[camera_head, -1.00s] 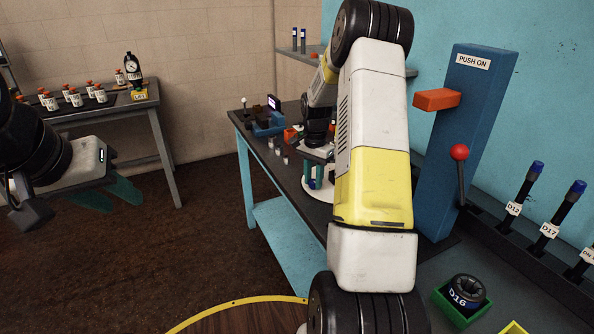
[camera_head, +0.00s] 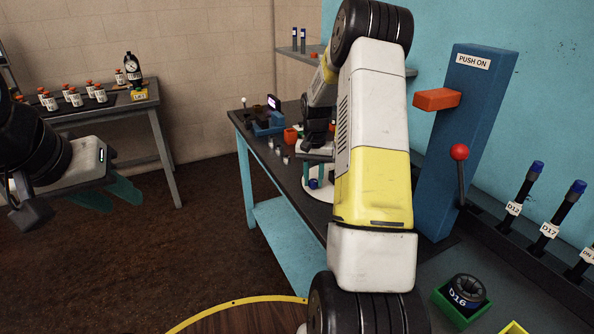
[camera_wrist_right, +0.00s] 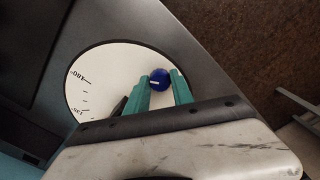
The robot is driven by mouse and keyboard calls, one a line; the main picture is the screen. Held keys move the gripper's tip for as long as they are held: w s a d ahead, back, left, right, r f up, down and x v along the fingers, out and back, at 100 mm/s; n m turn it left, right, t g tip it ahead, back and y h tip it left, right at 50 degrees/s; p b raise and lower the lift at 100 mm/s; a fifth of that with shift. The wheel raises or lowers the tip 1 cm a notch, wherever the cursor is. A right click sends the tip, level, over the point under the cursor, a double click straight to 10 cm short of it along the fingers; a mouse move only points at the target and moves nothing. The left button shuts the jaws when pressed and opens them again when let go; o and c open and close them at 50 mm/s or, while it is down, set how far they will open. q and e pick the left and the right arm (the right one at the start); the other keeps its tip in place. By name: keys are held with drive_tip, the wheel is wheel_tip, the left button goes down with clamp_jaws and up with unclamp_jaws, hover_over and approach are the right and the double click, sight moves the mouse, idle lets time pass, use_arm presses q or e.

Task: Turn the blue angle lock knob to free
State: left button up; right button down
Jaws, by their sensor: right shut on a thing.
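The blue angle lock knob (camera_wrist_right: 159,78) sits on a white round dial plate (camera_wrist_right: 105,72) with degree marks. A short white line shows on the knob; no "free" label is readable. My right gripper (camera_wrist_right: 160,86) is shut on the knob, with a teal finger on each side of it. In the head view the right gripper (camera_head: 319,172) reaches down to the dial plate (camera_head: 320,192) on the bench, partly hidden behind my own right arm. My left gripper (camera_head: 112,194) hangs at the left over the floor, its teal fingers apart and empty.
The dark bench (camera_head: 270,150) also carries a blue device (camera_head: 268,122), an orange cup (camera_head: 291,136) and small fittings. A blue post (camera_head: 470,130) with a red-knobbed lever stands at right. A side table (camera_head: 110,108) with several bottles stands at left.

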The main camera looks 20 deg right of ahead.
sight(313, 181)
drive_tip(key=n, duration=1.2)
idle(0.5)
drive_tip(key=c, duration=1.1)
unclamp_jaws()
drive_tip(key=shift+r, duration=3.95)
